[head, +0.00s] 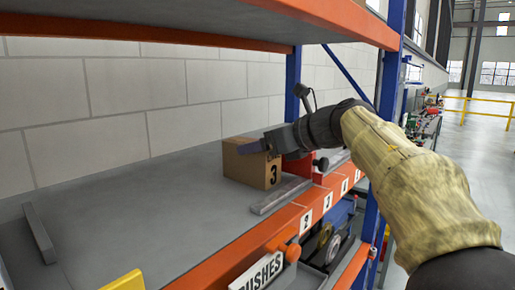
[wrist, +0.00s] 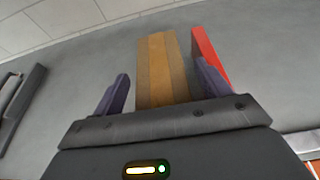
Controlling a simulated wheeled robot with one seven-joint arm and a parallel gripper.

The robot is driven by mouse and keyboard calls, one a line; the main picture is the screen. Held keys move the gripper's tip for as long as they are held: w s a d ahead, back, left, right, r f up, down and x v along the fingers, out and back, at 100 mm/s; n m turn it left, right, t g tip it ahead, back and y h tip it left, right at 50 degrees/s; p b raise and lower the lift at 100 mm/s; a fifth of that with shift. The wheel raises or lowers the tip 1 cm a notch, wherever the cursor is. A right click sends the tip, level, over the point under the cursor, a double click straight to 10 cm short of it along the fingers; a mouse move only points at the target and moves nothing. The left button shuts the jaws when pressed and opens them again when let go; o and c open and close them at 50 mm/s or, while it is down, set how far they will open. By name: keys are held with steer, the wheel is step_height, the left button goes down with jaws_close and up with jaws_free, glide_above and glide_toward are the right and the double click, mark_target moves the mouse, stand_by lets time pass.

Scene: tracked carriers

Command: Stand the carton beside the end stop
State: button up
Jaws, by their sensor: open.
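The brown carton (head: 247,170), marked with a black 3, stands on the grey shelf. A red upright plate, which looks like the end stop (head: 328,170), stands to its right, partly hidden by my arm. In the wrist view the carton (wrist: 155,62) shows its taped top between the two fingers of my gripper (wrist: 163,90), and the red plate (wrist: 206,58) is just right of the right finger. My gripper (head: 262,146) is open, its fingers to either side of the carton near its top. Whether either finger touches the carton cannot be told.
A grey bar (head: 281,195) lies near the shelf's front edge, right in front of the carton. Another grey bar (head: 40,232) lies far left. An orange shelf beam (head: 330,12) runs above. The shelf's middle (head: 140,215) is clear.

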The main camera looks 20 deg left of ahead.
steer(key=b+v, duration=0.2)
steer(key=v, duration=0.8)
steer(key=shift+s+d, duration=0.15)
steer(key=shift+d, duration=0.05)
